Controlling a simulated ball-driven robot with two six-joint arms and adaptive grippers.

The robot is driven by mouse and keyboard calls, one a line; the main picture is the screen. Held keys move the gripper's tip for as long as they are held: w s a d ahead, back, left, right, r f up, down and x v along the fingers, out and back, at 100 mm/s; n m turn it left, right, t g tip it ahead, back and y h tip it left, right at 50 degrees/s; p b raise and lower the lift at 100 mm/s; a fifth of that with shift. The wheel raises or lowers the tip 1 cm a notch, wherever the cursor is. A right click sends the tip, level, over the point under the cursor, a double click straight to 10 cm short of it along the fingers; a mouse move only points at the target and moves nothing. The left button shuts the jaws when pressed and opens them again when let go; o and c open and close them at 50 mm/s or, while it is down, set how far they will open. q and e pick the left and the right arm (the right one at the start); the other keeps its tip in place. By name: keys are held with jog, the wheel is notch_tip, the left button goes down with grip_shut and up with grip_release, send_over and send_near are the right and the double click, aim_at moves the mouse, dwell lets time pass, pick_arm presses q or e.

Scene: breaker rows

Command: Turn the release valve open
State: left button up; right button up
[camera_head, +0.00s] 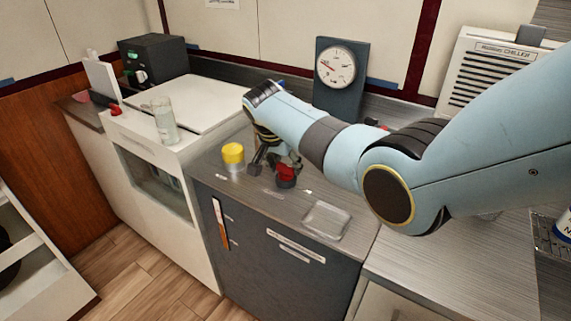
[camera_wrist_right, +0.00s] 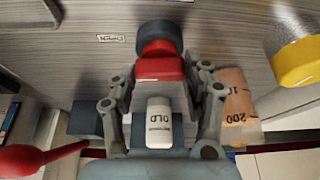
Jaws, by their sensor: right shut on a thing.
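My right gripper (camera_head: 275,160) reaches down over the dark cabinet's top. In the right wrist view, its fingers (camera_wrist_right: 160,82) close on a red handle (camera_wrist_right: 159,67) from both sides. The handle joins a round, dark grey base (camera_wrist_right: 159,36). I take this red and dark part to be the release valve; it shows in the head view as a red piece (camera_head: 286,172) just below the gripper. Its turned position is hard to tell because the fingers hide part of it. My left gripper is out of view.
A yellow-capped container (camera_head: 233,153) stands just left of my right gripper. A clear tray (camera_head: 326,221) lies at the cabinet's front right. A round gauge (camera_head: 336,66) stands behind. A glass (camera_head: 164,120) stands on the white unit (camera_head: 191,100) at left.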

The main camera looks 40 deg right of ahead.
jog(key=shift+m, duration=0.5)
jog(key=shift+w, duration=0.1)
jog(key=o, duration=1.2)
jog(key=shift+c, duration=0.2)
jog(key=v, duration=1.2)
jog(key=shift+w, duration=0.2)
jog(key=shift+a+g, duration=0.1)
jog(key=shift+g, duration=0.2)
